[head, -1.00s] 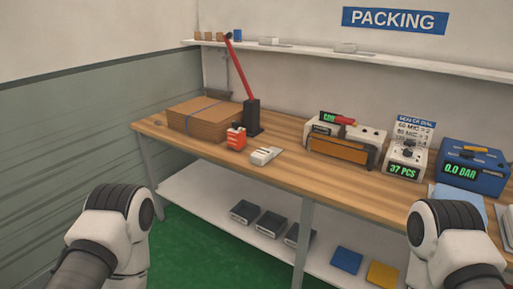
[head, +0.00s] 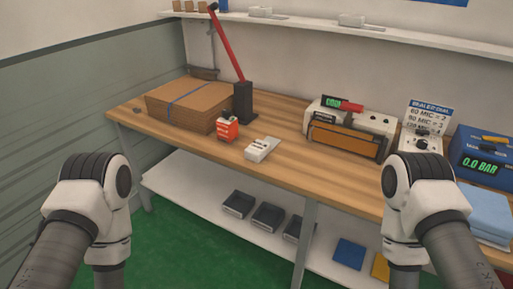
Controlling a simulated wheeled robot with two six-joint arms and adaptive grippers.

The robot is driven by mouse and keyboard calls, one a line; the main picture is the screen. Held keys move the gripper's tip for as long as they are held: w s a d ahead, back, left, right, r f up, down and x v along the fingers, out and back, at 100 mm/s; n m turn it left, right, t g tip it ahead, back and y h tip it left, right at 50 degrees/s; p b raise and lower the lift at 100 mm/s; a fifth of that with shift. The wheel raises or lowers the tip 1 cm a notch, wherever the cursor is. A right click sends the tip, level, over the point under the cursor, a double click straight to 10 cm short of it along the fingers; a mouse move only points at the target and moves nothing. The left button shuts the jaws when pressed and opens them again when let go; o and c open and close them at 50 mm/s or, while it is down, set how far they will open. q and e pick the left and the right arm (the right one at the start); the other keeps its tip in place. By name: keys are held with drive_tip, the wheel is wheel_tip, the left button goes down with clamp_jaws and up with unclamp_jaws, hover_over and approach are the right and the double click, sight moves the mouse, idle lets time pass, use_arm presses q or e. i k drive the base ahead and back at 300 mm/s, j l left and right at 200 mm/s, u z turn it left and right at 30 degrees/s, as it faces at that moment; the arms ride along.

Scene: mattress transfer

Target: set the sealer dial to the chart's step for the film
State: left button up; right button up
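A white bench sealer (head: 327,116) with a brown-orange front panel stands at the back of the wooden bench. It has a small green display, a red piece on top, and small dark details too small to read as a dial setting. A "SEALER DIAL" chart (head: 428,113) stands to its right; lines for 60 and 90 MIC show, the lowest line is partly hidden. A white unit (head: 418,144) with a dark knob sits below the chart, partly covered by my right arm. I cannot identify the film. Only links of my arms show; neither gripper is in view.
Brown cardboard (head: 190,103), a lever tool with a red handle (head: 228,45), a red-and-white box (head: 227,127) and a grey-white device (head: 261,149) occupy the bench (head: 300,165). At right are a blue "0.0 BAR" machine (head: 484,158) and a light-blue stack (head: 483,212). Dark trays sit on the lower shelf.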

sight(421, 143)
drive_tip(key=z, duration=0.45)
drive_tip(key=i+l+z, duration=0.2)
drive_tip(key=z, duration=0.2)
drive_tip(key=i+z, duration=0.25)
drive_tip(key=z, duration=0.15)
drive_tip(key=i+l+z, duration=0.1)
drive_tip(key=i+z, duration=0.45)
drive_tip(key=z, duration=0.25)
